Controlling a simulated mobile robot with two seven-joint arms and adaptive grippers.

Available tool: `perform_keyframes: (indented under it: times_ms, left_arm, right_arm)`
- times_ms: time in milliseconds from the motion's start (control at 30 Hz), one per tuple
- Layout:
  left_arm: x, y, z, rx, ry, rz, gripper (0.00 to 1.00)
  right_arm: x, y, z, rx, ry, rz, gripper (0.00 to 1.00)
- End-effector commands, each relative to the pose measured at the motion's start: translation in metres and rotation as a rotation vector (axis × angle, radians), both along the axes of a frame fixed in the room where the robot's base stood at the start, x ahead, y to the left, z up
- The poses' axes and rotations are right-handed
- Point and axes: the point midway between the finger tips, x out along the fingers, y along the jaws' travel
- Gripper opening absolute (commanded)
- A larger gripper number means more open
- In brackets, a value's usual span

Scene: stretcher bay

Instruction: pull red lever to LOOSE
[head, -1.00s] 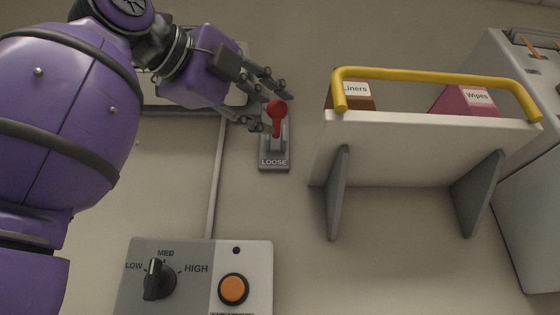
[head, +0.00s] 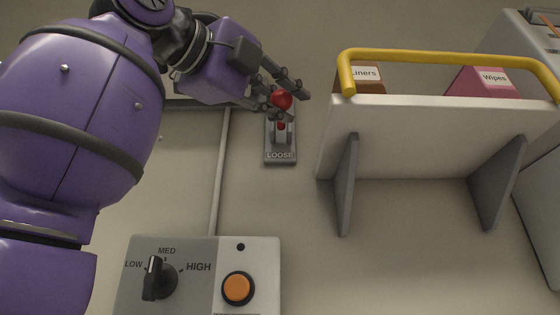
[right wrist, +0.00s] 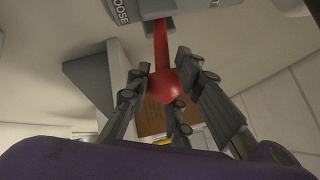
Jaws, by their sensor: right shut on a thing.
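The red lever has a round red knob (head: 281,100) on a thin red stem, standing out from a grey wall plate (head: 280,157) marked LOOSE at its lower end. The knob is at the plate's upper part, away from the LOOSE label. My right gripper (head: 285,98) is shut on the knob, with fingers on either side of it. In the right wrist view the fingers (right wrist: 168,92) close around the red knob (right wrist: 165,86), and the stem runs up to the plate, between LOOSE and a partly cut-off label ending in T. My left gripper is not in view.
Right of the lever is a white holder (head: 430,140) with a yellow rail (head: 450,58), holding Liners and Wipes boxes. Below left is a panel with a black dial (head: 160,278) and an orange button (head: 238,288).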

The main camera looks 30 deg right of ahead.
Motion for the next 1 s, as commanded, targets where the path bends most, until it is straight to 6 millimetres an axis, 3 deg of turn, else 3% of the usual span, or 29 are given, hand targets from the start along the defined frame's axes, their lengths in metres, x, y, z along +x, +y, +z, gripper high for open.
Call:
perform_keyframes:
  times_ms: [367,700,1000]
  left_arm:
    - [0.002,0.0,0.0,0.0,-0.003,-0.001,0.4]
    - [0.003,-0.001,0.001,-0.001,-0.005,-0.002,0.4]
    - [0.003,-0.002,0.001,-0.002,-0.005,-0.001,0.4]
  right_arm:
    - [0.005,0.0,-0.003,-0.014,-0.012,0.003,0.0]
    - [0.012,-0.004,-0.025,-0.144,-0.228,0.003,0.0]
    - [0.012,-0.005,-0.027,-0.174,-0.278,0.005,0.0]
